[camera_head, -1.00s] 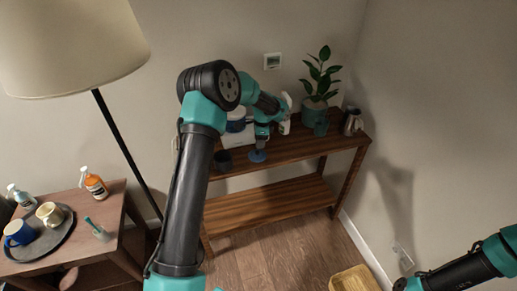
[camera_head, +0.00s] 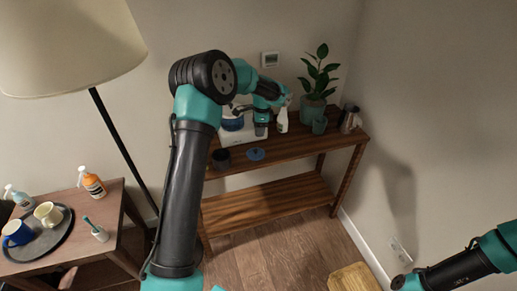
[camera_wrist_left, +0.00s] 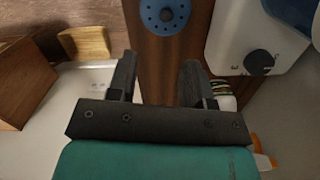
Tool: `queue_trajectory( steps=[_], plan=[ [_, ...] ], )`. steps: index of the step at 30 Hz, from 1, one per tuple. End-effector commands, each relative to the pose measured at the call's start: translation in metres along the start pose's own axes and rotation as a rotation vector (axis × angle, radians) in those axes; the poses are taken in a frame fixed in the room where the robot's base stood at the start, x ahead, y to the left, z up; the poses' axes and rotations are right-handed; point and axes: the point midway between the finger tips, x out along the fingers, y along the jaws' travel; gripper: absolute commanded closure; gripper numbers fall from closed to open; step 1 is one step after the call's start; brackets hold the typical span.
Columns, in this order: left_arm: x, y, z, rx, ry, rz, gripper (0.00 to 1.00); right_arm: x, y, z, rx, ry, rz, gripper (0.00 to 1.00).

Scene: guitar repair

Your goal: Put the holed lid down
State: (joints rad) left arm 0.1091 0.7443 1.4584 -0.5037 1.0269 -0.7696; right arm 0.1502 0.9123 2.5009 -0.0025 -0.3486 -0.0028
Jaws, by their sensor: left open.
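The holed lid (camera_head: 255,154) is a small blue disc lying flat on the top of the wooden shelf table (camera_head: 290,149). In the left wrist view the lid (camera_wrist_left: 165,14) shows at the top edge, with a ring of small holes and a dark centre; its far part is cut off. My left gripper (camera_wrist_left: 160,76) is open and empty, with its fingers apart from the lid. In the head view the left gripper (camera_head: 261,127) is just behind and above the lid. Only part of my right arm shows at the lower right; its gripper is out of view.
Behind are a white appliance (camera_head: 238,137), a spray bottle (camera_head: 282,120), a potted plant (camera_head: 314,103) and a metal jug (camera_head: 350,119). The front right of the tabletop is clear.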

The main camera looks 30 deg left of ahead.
Motion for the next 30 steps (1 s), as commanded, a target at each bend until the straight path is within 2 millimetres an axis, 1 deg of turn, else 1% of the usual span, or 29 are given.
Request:
queue_trajectory(
  steps=[3, 5, 8, 11, 12, 14, 15, 17, 18, 20, 21, 23, 24, 25, 26, 27, 30],
  plan=[
    [0.001, 0.001, 0.0, -0.001, 0.001, 0.001, 0.54, 0.0, 0.0, 0.0, 0.0, 0.0, 0.0, 0.57],
    [0.006, 0.003, -0.002, -0.004, 0.006, 0.005, 0.54, 0.0, 0.0, 0.0, 0.0, 0.0, 0.0, 0.57],
    [0.025, 0.015, -0.009, -0.026, 0.031, 0.021, 0.54, 0.0, 0.0, 0.0, 0.0, 0.0, 0.0, 0.57],
    [0.059, 0.039, -0.021, -0.074, 0.08, 0.052, 0.54, 0.0, 0.0, 0.0, 0.0, 0.0, 0.0, 0.57],
    [0.075, 0.052, -0.026, -0.103, 0.104, 0.068, 0.54, 0.0, 0.0, 0.0, 0.0, 0.0, 0.0, 0.57],
    [0.101, 0.075, -0.034, -0.156, 0.143, 0.096, 0.54, 0.0, 0.0, 0.0, 0.0, 0.0, 0.0, 0.57],
    [0.118, 0.093, -0.038, -0.197, 0.168, 0.118, 0.54, 0.0, 0.0, 0.0, 0.0, 0.0, 0.0, 0.57],
    [0.143, 0.12, -0.042, -0.267, 0.203, 0.15, 0.54, 0.0, 0.0, 0.0, 0.0, 0.0, 0.0, 0.57],
    [0.158, 0.139, -0.043, -0.318, 0.224, 0.173, 0.54, 0.0, 0.0, 0.0, 0.0, 0.0, 0.0, 0.57],
    [0.179, 0.169, -0.044, -0.4, 0.252, 0.207, 0.54, 0.0, 0.0, 0.0, 0.0, 0.0, 0.0, 0.57],
    [0.192, 0.189, -0.043, -0.458, 0.268, 0.228, 0.54, 0.0, 0.0, 0.0, 0.0, 0.0, 0.0, 0.57],
    [0.208, 0.219, -0.039, -0.548, 0.288, 0.257, 0.54, 0.0, 0.0, 0.0, 0.0, 0.0, 0.0, 0.57],
    [0.218, 0.24, -0.036, -0.609, 0.297, 0.276, 0.54, 0.0, 0.0, 0.0, 0.0, 0.0, 0.0, 0.57],
    [0.224, 0.255, -0.032, -0.657, 0.302, 0.289, 0.54, 0.0, 0.0, 0.0, 0.0, 0.0, 0.0, 0.57],
    [0.229, 0.269, -0.028, -0.704, 0.306, 0.3, 0.54, 0.0, 0.0, 0.0, 0.0, 0.0, 0.0, 0.57],
    [0.236, 0.288, -0.022, -0.768, 0.309, 0.314, 0.54, 0.0, 0.0, 0.0, 0.0, 0.0, 0.0, 0.57],
    [0.246, 0.33, -0.004, -0.914, 0.31, 0.335, 0.54, 0.0, 0.0, 0.0, 0.0, 0.0, 0.0, 0.57]
  ],
)
